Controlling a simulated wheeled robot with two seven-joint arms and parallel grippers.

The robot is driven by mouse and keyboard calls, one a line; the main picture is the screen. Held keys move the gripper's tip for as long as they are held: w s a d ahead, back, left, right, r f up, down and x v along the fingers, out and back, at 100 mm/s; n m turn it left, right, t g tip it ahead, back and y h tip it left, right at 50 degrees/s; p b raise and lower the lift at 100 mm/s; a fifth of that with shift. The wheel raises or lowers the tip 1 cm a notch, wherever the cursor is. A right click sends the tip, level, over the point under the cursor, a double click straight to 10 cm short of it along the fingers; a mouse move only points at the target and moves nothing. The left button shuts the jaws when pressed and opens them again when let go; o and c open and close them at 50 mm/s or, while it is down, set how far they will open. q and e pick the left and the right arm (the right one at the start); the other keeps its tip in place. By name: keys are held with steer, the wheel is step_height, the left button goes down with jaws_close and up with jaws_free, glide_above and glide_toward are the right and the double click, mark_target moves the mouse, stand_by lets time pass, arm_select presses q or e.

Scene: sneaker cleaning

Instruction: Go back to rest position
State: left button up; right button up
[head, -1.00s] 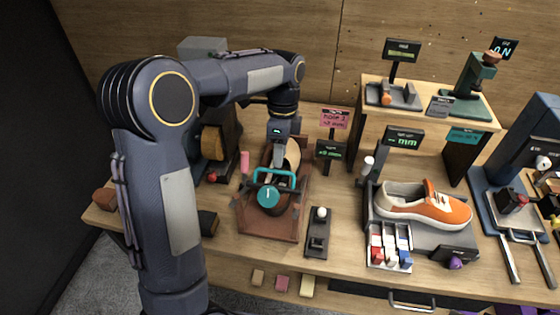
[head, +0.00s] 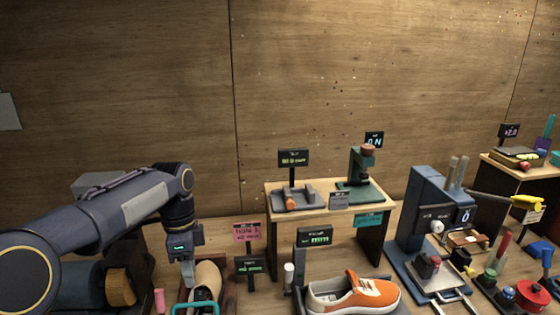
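My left gripper (head: 188,284) points down in the head view, at the left edge of a tan shoe (head: 207,276). Its fingers look like one narrow piece, so I cannot tell whether they are open or shut, or whether they touch the shoe. A teal handle (head: 194,308) shows just below the fingertips, cut off by the bottom edge of the picture. My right gripper is not in view.
An orange and white sneaker (head: 353,296) stands right of the tan shoe. A raised wooden shelf (head: 318,218) is behind it. A blue press-like machine (head: 424,215) and several coloured tools stand at the right.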

arm_select(q)
steer(key=s+r+n+t+h, duration=0.2)
steer(key=s+n+t, duration=0.2)
steer(key=s+n, duration=0.7)
steer(key=s+d+f+n+t, duration=0.1)
steer(key=s+f+n, duration=0.1)
steer(key=s, duration=0.4)
steer(key=s+d+f+n+t+h, duration=0.1)
steer(key=s+d+f+n+t, duration=0.1)
steer(key=s, duration=0.4)
steer(key=shift+s+d+f+n, duration=0.2)
steer(key=shift+s+f+n, duration=0.2)
steer(key=shift+f+n, duration=0.15)
stand_by(0.4)
